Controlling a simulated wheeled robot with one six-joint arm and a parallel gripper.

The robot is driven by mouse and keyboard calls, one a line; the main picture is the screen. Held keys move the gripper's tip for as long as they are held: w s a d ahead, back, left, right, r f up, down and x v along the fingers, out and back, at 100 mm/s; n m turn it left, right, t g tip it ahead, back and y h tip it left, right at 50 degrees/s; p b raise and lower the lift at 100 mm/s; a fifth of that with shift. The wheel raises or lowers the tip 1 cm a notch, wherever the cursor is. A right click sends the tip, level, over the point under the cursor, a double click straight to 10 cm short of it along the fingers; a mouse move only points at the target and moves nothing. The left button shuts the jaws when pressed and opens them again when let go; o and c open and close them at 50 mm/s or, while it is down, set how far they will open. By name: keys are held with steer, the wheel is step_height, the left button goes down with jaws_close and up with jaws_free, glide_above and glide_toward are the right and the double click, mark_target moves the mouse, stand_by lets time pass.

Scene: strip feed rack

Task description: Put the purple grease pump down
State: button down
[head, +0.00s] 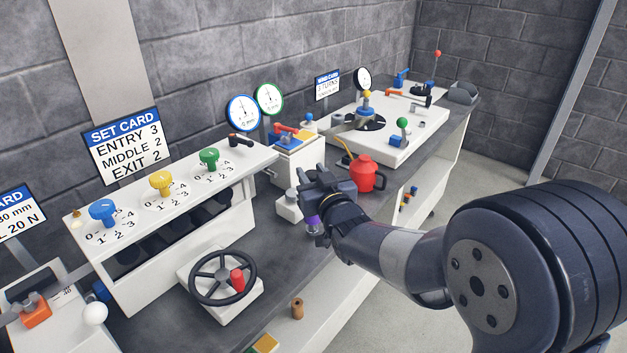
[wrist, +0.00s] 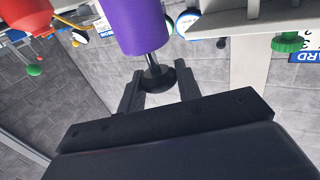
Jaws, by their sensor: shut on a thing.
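The purple grease pump (wrist: 135,25) hangs from my gripper (wrist: 160,83) in the wrist view. It has a purple body, a thin metal stem and a black knob (wrist: 158,79); the knob sits between my fingers. In the head view a small purple part of the pump (head: 313,222) shows below my gripper (head: 312,190), by the front part of the bench. My arm hides some of it. I cannot tell whether its lower end touches the bench.
A red oil can (head: 367,174) stands just right of my gripper. A white block (head: 289,208) is close on its left.

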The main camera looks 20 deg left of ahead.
steer(key=shift+f, duration=0.65)
steer(key=shift+f+b, duration=0.1)
steer(key=shift+b, duration=0.2)
steer(key=c, duration=1)
jaws_free()
steer(key=shift+s+d+p, duration=0.1)
steer(key=shift+p, duration=0.2)
steer(key=b+v, duration=0.1)
steer(key=v, duration=1)
steer(key=shift+s+d, duration=0.2)
steer(key=shift+s, duration=0.15)
